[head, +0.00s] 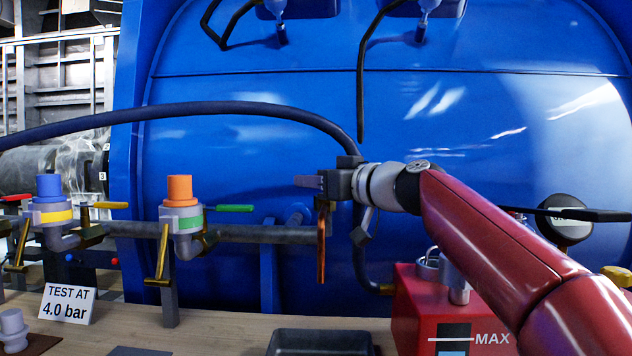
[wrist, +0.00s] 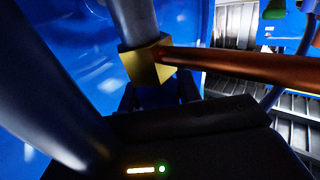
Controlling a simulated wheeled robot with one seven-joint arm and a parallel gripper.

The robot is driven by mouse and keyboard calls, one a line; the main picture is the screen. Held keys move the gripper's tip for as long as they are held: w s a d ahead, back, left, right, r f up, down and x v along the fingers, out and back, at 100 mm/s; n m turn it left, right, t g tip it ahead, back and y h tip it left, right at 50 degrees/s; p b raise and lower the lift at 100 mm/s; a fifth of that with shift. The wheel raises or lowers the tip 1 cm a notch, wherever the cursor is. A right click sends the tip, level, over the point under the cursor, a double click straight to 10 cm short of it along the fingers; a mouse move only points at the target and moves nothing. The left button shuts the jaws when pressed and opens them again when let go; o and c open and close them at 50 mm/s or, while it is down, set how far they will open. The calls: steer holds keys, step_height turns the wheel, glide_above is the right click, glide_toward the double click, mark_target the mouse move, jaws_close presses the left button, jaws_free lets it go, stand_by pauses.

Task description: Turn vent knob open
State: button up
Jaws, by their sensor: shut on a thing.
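My gripper (head: 310,183) is in the middle of the head view, in front of the blue tank and above the grey pipe (head: 245,233). A copper rod (head: 321,245) hangs straight down below its fingers. In the wrist view the dark jaws (wrist: 160,94) close around a brass block (wrist: 148,61). The copper rod (wrist: 240,66) runs right from that block, and a dark tube enters its top. Which part is the vent knob I cannot tell. An orange knob (head: 180,189) and a blue knob (head: 48,186) sit on valves along the pipe, apart from my gripper.
A red box marked MAX (head: 410,310), a dark tray (head: 320,341) and a "TEST AT 4.0 bar" sign (head: 67,303) stand on the wooden bench. A black round part (head: 565,228) is at the right, partly covered.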

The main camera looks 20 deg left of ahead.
steer(key=shift+t, duration=0.3)
steer(key=shift+m+t+h, duration=0.6)
steer(key=shift+m+t, duration=0.2)
steer(key=shift+w+d+r+m+t+h+p, duration=0.1)
steer(key=shift+r+m+t+h+p, duration=0.05)
steer(key=shift+m+t+h+p, duration=0.35)
steer(key=shift+w+d+r+m+t+h+p, duration=0.1)
steer(key=shift+m+t+h+p, duration=0.3)
steer(key=shift+t, duration=0.2)
steer(key=shift+w+m+t+h+p, duration=0.1)
steer(key=shift+m+t+h+p, duration=0.45)
steer(key=shift+p, duration=0.55)
steer(key=t+h+p, duration=0.1)
steer(key=p, duration=0.1)
steer(key=shift+m+p, duration=0.3)
steer(key=shift+m, duration=0.05)
steer(key=shift+w+d+f+m+t+h+p, duration=0.1)
steer(key=shift+f+m+t+h+p, duration=0.2)
steer(key=shift+p, duration=0.65)
steer(key=o, duration=1)
steer(key=shift+r, duration=0.1)
steer(key=shift+c, duration=0.2)
